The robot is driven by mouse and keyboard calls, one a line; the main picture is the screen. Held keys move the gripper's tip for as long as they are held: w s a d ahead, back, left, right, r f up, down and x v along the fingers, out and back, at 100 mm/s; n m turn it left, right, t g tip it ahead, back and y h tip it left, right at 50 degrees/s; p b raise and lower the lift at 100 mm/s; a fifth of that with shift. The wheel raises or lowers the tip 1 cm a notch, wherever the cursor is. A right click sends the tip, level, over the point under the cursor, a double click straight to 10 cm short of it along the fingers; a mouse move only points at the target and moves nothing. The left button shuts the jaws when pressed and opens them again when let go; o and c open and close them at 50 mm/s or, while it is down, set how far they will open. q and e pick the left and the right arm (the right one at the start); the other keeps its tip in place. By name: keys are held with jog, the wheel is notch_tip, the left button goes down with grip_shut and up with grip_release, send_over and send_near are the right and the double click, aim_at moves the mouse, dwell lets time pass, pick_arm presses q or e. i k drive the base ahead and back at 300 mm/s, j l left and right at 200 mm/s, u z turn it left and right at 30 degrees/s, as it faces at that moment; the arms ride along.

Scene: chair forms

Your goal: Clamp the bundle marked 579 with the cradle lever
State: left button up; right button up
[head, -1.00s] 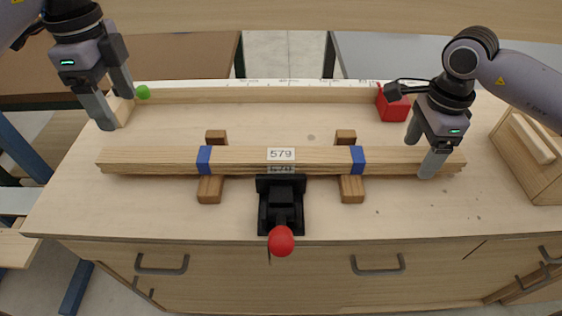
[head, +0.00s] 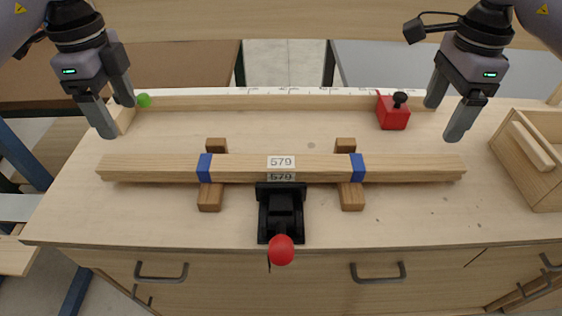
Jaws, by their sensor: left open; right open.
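The wooden bundle marked 579 (head: 330,166) lies across two wooden cradle blocks (head: 210,196) on the bench, with a blue band near each side and a white label in the middle. The black cradle lever (head: 281,212) with a red ball knob (head: 281,250) stands in front of the bundle's middle, its knob toward the bench's front edge. My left gripper (head: 118,120) is open and empty above the back left of the bench, beyond the bundle's left end. My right gripper (head: 443,123) is open and empty, above and behind the bundle's right end.
A red block with a black knob (head: 393,114) stands at the back right, left of my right gripper. A green ball (head: 143,100) is near my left gripper. A ruled fence (head: 290,98) runs along the back. A wooden box (head: 532,160) stands at the right.

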aim_at(281, 251)
jog(key=k, duration=1)
